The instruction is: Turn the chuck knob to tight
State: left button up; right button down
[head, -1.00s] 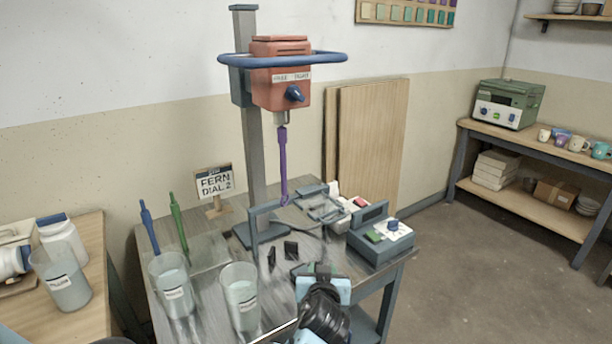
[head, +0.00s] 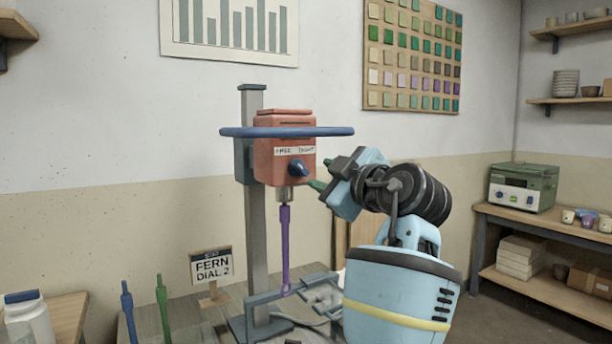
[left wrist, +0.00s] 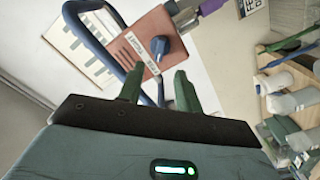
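The blue chuck knob (head: 298,168) is on the front of the red mixer head (head: 270,160), below a strip (head: 294,151) lettered FREE and TIGHT. I cannot tell exactly which word its pointer marks. My left gripper (head: 322,174) is just right of the knob, its green fingers apart and empty. In the left wrist view the knob (left wrist: 160,47) shows beyond the open fingers (left wrist: 158,88), apart from them. A purple paddle (head: 286,245) hangs from the chuck (head: 283,195) below the head. My right gripper is out of view.
A blue ring guard (head: 287,132) surrounds the upper mixer head, above the knob. The grey column (head: 255,220) stands behind it. A FERN DIAL 2 sign (head: 211,267) and blue and green sticks are at lower left. A shelf bench (head: 545,224) is at right.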

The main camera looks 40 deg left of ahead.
aim_at(302, 168)
pick_arm(q)
jog(key=p+x, duration=0.1)
jog(key=x, duration=0.7)
jog(key=shift+s+r, duration=0.1)
jog(key=shift+r, duration=0.05)
jog(key=shift+d, duration=0.1)
grip_shut()
